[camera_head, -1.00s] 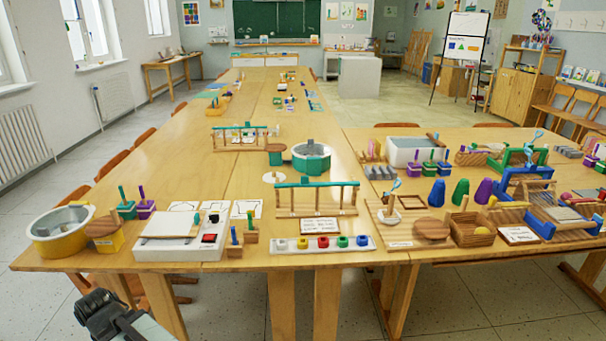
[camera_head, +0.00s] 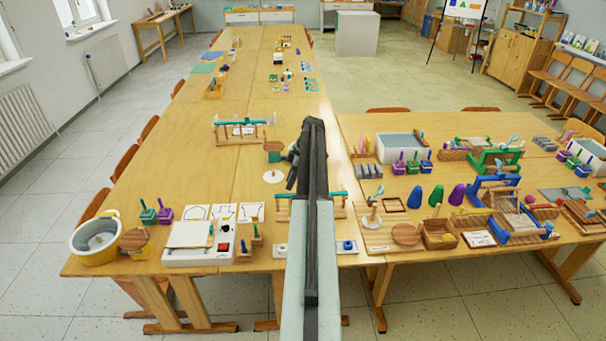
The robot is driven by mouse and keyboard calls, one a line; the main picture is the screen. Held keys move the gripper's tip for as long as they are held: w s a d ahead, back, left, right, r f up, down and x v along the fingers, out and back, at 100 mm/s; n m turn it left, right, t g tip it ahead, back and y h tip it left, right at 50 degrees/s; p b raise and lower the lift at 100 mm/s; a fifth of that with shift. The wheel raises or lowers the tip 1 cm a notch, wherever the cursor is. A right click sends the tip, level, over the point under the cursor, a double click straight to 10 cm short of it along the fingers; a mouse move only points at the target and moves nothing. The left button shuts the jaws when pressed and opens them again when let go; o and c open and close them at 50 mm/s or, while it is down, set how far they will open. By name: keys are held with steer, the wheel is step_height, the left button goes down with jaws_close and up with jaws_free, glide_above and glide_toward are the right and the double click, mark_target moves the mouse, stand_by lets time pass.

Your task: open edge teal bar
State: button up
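The near teal bar (camera_head: 283,196) lies across a wooden rack close to the table's front edge. Its left end and the rack's right end (camera_head: 339,207) show on either side of my arm; the middle is hidden. A second teal bar (camera_head: 243,121) sits on a similar wooden rack farther back. My gripper (camera_head: 294,172) is dark and appears over the table behind the near rack, at the far end of my raised arm. I cannot see its fingertips clearly, nor whether it touches anything.
A white box with a red button (camera_head: 205,240) and a yellow-rimmed bowl (camera_head: 97,240) stand at left. A strip of coloured buttons (camera_head: 347,247) is partly hidden by my arm. The right table (camera_head: 384,265) is crowded. Bare tabletop (camera_head: 150,180) lies at left.

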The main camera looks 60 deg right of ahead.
steer(key=s+d+r, duration=0.2)
steer(key=s+d, duration=0.3)
steer(key=d, duration=0.1)
steer(key=shift+n, duration=0.4)
steer(key=b+x, duration=0.7)
steer(key=x, duration=0.1)
steer(key=shift+w+d+f, duration=0.1)
steer(key=shift+f, duration=0.05)
jaws_close()
stand_by(0.5)
